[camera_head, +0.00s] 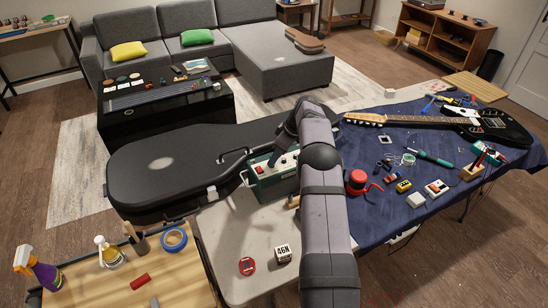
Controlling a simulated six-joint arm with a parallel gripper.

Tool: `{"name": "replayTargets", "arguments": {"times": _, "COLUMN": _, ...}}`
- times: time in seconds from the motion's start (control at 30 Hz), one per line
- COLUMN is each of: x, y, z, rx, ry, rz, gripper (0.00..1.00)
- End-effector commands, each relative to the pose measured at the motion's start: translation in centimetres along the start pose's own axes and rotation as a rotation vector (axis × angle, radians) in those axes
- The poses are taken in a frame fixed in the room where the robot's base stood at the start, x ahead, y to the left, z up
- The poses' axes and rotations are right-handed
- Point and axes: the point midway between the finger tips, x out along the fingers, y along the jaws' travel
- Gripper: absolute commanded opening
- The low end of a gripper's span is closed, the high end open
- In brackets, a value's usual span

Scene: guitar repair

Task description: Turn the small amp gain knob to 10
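The small amp (272,184), a green box with a pale front panel and a handle, stands on the light table to the left of my arm. Small dark and red details show along its top, but the gain knob and its setting are too small to make out. My arm rises from the bottom of the picture and bends over toward the amp. My gripper (280,155) points down at the top of the amp, close to it or touching it. The fingers are small and partly hidden, so I cannot tell whether they are open or shut.
A black guitar case (170,160) lies behind and left of the amp. A red round object (356,181), a guitar (490,127) and small tools lie on the blue cloth (400,222) at right. A small block marked 46N (282,254) sits in front on the table.

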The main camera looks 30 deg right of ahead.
Motion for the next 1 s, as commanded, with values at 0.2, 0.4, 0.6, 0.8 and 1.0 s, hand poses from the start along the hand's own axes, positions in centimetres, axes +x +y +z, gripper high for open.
{"name": "replayTargets", "arguments": {"times": 0.2, "x": 1.8, "y": 0.0, "z": -0.1, "rx": 0.0, "ry": 0.0, "rz": 0.0, "gripper": 0.33}}
{"name": "replayTargets", "arguments": {"times": 0.4, "x": 2.6, "y": 0.0, "z": 0.0, "rx": 0.0, "ry": 0.0, "rz": 0.0, "gripper": 0.33}}
{"name": "replayTargets", "arguments": {"times": 0.6, "x": 2.6, "y": 0.0, "z": 0.0, "rx": 0.0, "ry": 0.0, "rz": 0.001, "gripper": 0.33}}
{"name": "replayTargets", "arguments": {"times": 0.8, "x": 2.6, "y": 0.0, "z": 0.0, "rx": 0.0, "ry": 0.0, "rz": 0.001, "gripper": 0.0}}
{"name": "replayTargets", "arguments": {"times": 1.0, "x": 2.6, "y": 0.0, "z": 0.0, "rx": 0.002, "ry": 0.0, "rz": 0.001, "gripper": 0.0}}
